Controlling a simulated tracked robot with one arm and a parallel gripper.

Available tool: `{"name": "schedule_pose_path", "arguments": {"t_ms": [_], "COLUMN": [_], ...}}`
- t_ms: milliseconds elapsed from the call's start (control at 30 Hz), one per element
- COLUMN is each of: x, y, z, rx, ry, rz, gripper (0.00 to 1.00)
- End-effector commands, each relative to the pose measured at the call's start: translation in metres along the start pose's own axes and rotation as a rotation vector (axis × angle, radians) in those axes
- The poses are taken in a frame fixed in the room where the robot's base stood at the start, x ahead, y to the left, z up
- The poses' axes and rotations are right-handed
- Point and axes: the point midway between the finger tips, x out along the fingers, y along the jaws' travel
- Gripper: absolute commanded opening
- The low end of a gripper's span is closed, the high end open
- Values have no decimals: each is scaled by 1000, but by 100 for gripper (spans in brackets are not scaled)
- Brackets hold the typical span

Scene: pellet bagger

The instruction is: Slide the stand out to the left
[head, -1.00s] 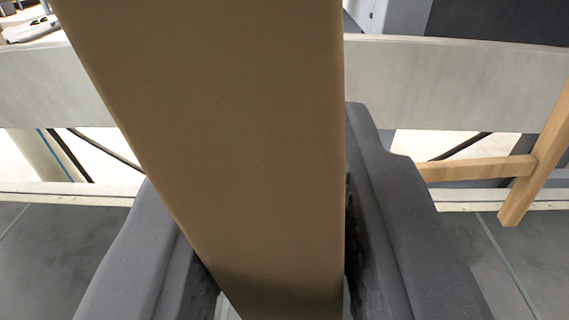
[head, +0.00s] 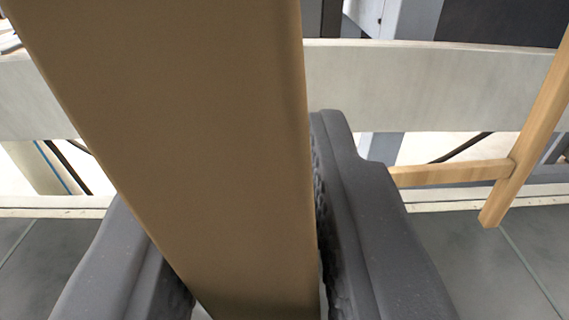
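A broad brown post (head: 175,100), which looks like a near leg of the wooden stand, fills the left and middle of the head view and leans toward the upper left. My gripper (head: 240,230) has one dark finger on each side of it. The right finger lies against the post's right edge; the post hides the inner part of the left finger. I read the gripper as shut on the stand. A lighter wooden leg (head: 530,130) and a crossbar (head: 450,174) show at the right. The crossbar's left end is hidden behind my right finger. The stand's top is out of view.
A pale grey horizontal beam (head: 420,90) runs across behind the stand, with dark cables below it. The dark tiled floor (head: 470,265) is clear at the lower right. Dark and grey panels stand behind at the upper right.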

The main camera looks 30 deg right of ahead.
Motion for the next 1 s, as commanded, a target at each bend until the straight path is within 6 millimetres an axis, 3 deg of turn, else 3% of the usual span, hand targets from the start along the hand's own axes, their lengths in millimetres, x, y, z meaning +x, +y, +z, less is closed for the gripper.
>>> {"name": "schedule_pose_path", "arguments": {"t_ms": [33,100,800,1000], "x": [-2,-2,-2,-16], "y": [-4,-5,-3,-4], "z": [0,0,0,0], "rx": [1,0,-1,-1], "ry": [-1,-1,-1,-3], "rz": [-10,-11,-7,-7], "gripper": [37,48,48,48]}}
